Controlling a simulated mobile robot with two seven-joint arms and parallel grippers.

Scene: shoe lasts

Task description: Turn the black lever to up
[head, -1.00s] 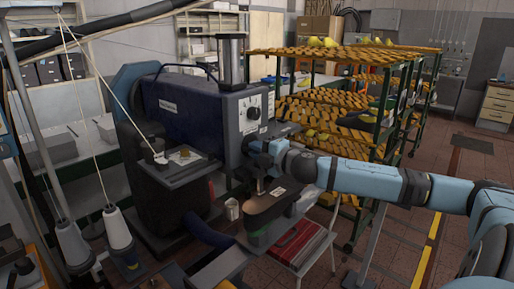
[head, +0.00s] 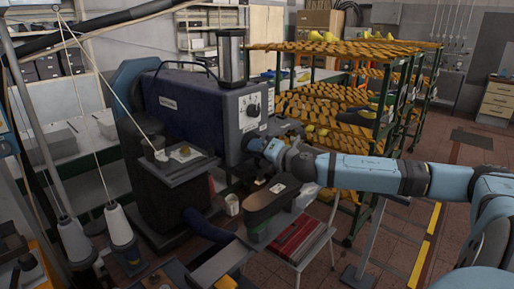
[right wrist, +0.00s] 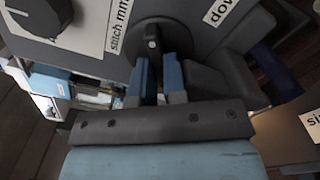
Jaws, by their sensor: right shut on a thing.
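The black lever (right wrist: 153,42) sits on a round dark disc on the front of the sewing machine and shows in the right wrist view. Its upper end points toward the top of that picture. My right gripper (right wrist: 159,75) has its two blue fingers on either side of the lever, shut on it. In the head view my right gripper (head: 257,147) is at the machine's front face, below the dial, and hides the lever there. A label reading "dow…" is at the upper right of the wrist view. My left gripper is not in view.
The dark blue machine (head: 195,105) has a dial (head: 252,110) above my gripper. Racks with yellow lasts (head: 340,100) stand behind my right arm. Thread cones (head: 118,222) stand at left.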

